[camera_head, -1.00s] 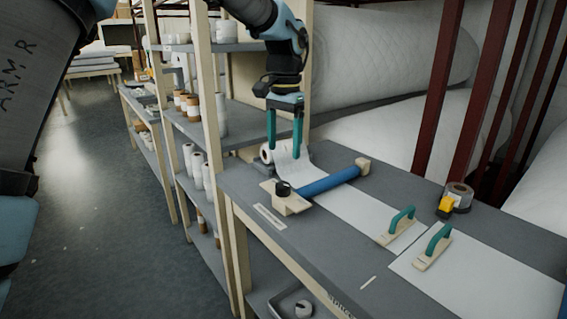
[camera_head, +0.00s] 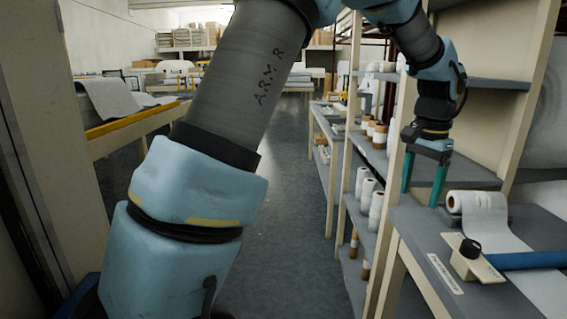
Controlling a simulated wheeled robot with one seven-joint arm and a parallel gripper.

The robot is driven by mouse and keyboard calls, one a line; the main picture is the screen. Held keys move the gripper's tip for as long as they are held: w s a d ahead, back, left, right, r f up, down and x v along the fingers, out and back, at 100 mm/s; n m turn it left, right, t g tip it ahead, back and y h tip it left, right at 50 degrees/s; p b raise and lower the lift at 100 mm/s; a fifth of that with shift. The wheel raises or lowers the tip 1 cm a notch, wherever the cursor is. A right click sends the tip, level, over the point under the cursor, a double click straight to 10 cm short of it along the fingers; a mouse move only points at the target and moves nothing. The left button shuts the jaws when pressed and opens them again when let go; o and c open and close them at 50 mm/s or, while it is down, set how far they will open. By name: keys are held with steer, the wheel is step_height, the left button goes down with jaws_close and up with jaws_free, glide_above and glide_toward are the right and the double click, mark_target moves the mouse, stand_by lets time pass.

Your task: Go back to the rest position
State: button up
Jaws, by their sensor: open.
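My gripper (camera_head: 423,192) hangs from my arm at the right of the head view, fingers pointing down. Its two green fingers are apart with nothing between them. It shows in front of the shelf unit, to the left of the white roll (camera_head: 470,202) on the grey worktable (camera_head: 425,222). A white sheet runs from the roll under a blue roller (camera_head: 527,260). A wooden end block with a black knob (camera_head: 469,248) holds the roller's near end. Whether the fingers are near the shelf's edge in depth is hard to tell.
A shelf unit (camera_head: 396,160) with rolls and brown-and-white spools stands behind my gripper. A clear grey aisle (camera_head: 285,200) runs down the middle. A table with a yellow edge (camera_head: 135,120) stands at the left, beside a pale post (camera_head: 62,150). More shelving is at the far end.

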steer(key=w+a+f+n, duration=0.2)
steer(key=a+n, duration=0.1)
steer(key=a, duration=0.7)
steer(key=w+a+f+n, duration=0.1)
steer(key=w+a+n, duration=0.1)
steer(key=a, duration=0.8)
steer(key=s+a+f+n, duration=0.2)
steer(key=s+a+n, duration=0.1)
steer(key=a, duration=0.6)
steer(key=s+a+f+n+t, duration=0.1)
steer(key=s+a+f+n, duration=0.2)
steer(key=a, duration=0.7)
steer(key=shift+s+n, duration=0.5)
steer(key=shift+s, duration=0.1)
